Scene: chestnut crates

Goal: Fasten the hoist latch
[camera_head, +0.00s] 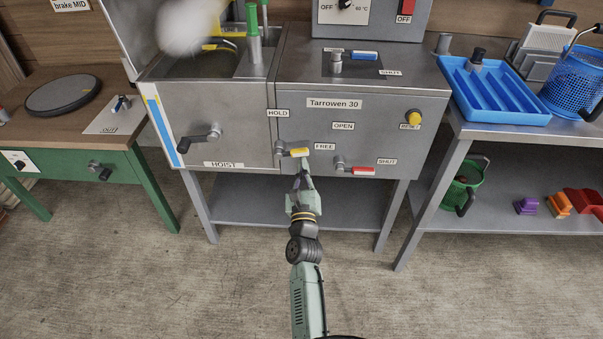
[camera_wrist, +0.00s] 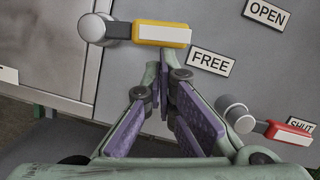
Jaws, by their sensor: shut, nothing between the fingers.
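The latch is a small lever with a yellow grip (camera_head: 299,152) on the front of the grey machine, labelled HOLD above and FREE to its lower right. Its grip points right from a round metal pivot, nearly level. It also shows at the top of the wrist view, where its yellow grip (camera_wrist: 163,34) lies by the FREE label (camera_wrist: 211,62). My gripper (camera_head: 304,168) is just below the grip, pointing up at the panel. In the wrist view its purple-padded fingers (camera_wrist: 164,75) are shut and empty, their tips below the grip; I cannot tell whether they touch it.
A red-gripped lever (camera_head: 362,170), labelled SHUT, is close by at lower right. A black crank (camera_head: 200,137) sticks out at left above the HOIST label (camera_head: 223,164). A yellow RESET button (camera_head: 413,117) is at right. The floor before the machine is clear.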

